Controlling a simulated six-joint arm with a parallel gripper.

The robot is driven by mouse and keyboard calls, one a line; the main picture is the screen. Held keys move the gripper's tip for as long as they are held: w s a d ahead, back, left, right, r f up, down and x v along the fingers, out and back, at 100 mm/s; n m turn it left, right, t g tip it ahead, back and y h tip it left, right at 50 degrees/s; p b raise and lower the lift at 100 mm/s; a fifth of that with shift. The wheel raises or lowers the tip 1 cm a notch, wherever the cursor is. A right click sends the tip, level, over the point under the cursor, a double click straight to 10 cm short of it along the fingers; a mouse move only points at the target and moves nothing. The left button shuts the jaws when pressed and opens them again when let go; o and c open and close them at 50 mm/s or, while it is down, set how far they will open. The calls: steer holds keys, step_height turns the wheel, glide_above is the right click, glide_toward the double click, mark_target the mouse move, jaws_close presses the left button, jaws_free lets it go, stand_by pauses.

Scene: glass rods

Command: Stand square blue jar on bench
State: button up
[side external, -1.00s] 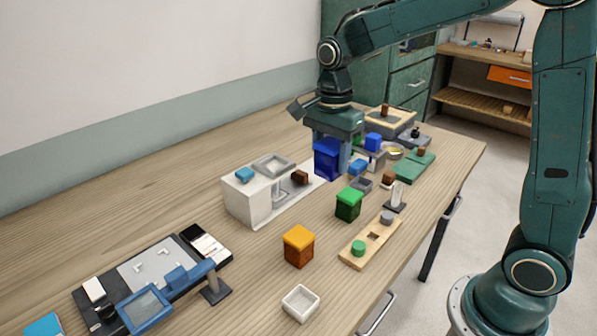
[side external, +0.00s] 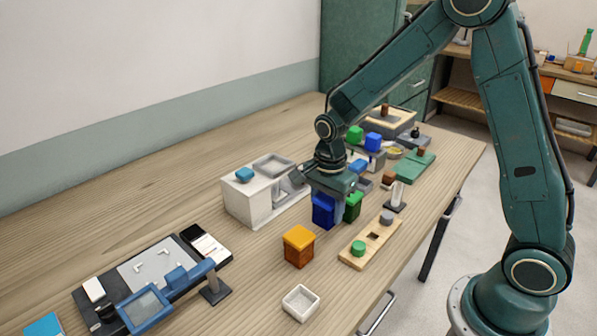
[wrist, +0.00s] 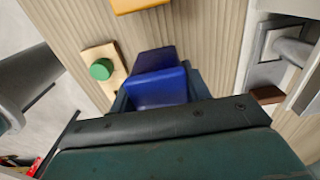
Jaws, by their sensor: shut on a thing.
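The square blue jar (side external: 323,213) is dark blue with a square lid. In the side external view it is upright under my gripper (side external: 333,196), between the amber jar and the green jar. My gripper points down and is shut on the blue jar. In the wrist view the jar (wrist: 157,87) shows between the fingers, its top towards the camera. The wooden bench (side external: 255,285) is below it. I cannot tell whether the jar's base touches the bench or hangs just above it.
An amber jar (side external: 299,248) stands close to the left. A green jar (side external: 352,207) stands close to the right, partly hidden by my gripper. A white machine (side external: 248,204) is behind. A wooden strip with pegs (side external: 368,245) and a white open box (side external: 300,302) are in front.

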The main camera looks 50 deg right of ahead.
mark_target(328, 197)
steer(key=shift+f, duration=0.1)
steer(key=shift+f, duration=2)
steer(key=shift+f, duration=0.1)
steer(key=o, duration=1.1)
step_height(328, 197, up, 12)
steer(key=shift+f, duration=0.1)
steer(key=shift+r, duration=0.2)
